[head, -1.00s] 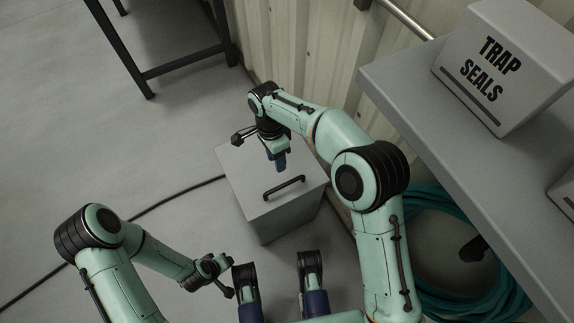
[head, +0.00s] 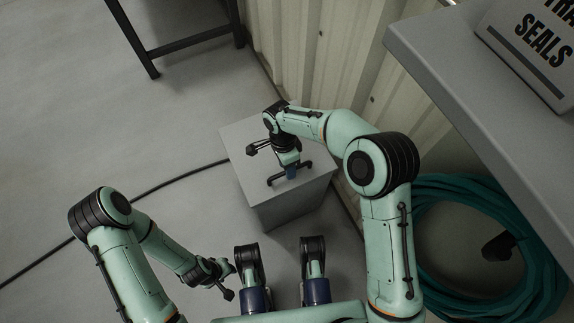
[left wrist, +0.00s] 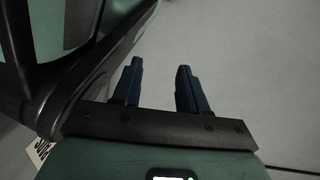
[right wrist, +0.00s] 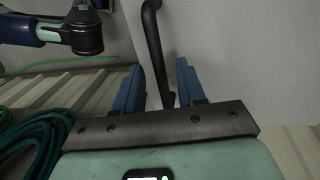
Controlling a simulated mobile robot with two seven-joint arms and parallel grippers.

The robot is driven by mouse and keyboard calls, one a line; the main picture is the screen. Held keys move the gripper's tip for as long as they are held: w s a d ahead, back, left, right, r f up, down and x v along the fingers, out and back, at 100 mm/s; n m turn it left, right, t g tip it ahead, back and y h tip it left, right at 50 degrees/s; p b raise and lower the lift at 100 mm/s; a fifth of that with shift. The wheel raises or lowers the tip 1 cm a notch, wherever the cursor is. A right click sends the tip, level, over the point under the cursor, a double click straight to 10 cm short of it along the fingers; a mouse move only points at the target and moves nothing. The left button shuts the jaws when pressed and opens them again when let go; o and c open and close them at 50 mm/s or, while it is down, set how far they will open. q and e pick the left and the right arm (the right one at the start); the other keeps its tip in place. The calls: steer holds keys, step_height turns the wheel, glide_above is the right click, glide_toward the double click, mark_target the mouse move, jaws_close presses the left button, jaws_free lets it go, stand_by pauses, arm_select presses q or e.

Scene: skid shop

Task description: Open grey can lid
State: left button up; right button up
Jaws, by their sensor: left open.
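The grey can (head: 290,208) is a box standing on the floor by the wall. Its flat lid (head: 240,140) lies shut on top and carries a black bar handle (head: 272,182). My right gripper (head: 291,174) is over the lid at the handle, fingers down. In the right wrist view its blue fingers (right wrist: 158,66) are apart, with the handle (right wrist: 152,40) running down between them; contact cannot be told. The handle's middle is partly hidden by the gripper in the head view. My left gripper (left wrist: 159,63) is open and empty, away from the can.
A grey bench (head: 450,90) with a box marked "SEALS" (head: 535,50) is at the right. A coiled teal hose (head: 450,285) lies below it. A corrugated wall (head: 320,60) stands behind the can. A black cable (head: 130,198) crosses the clear floor at left.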

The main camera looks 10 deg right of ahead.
mark_target(288, 184)
steer(key=shift+f, duration=0.1)
jaws_close()
steer(key=shift+t, duration=0.6)
steer(key=f, duration=0.2)
steer(key=s+f, duration=0.1)
steer(key=f, duration=0.1)
steer(key=shift+d, duration=0.15)
arm_select(q)
steer(key=s, duration=0.1)
steer(key=s+f+b, duration=0.1)
steer(key=s+g, duration=0.1)
steer(key=shift+a+f+b, duration=0.2)
steer(key=shift+f+b, duration=0.1)
arm_select(e)
step_height(288, 184, down, 10)
steer(key=shift+r, duration=0.25)
jaws_free()
steer(key=shift+r, duration=0.1)
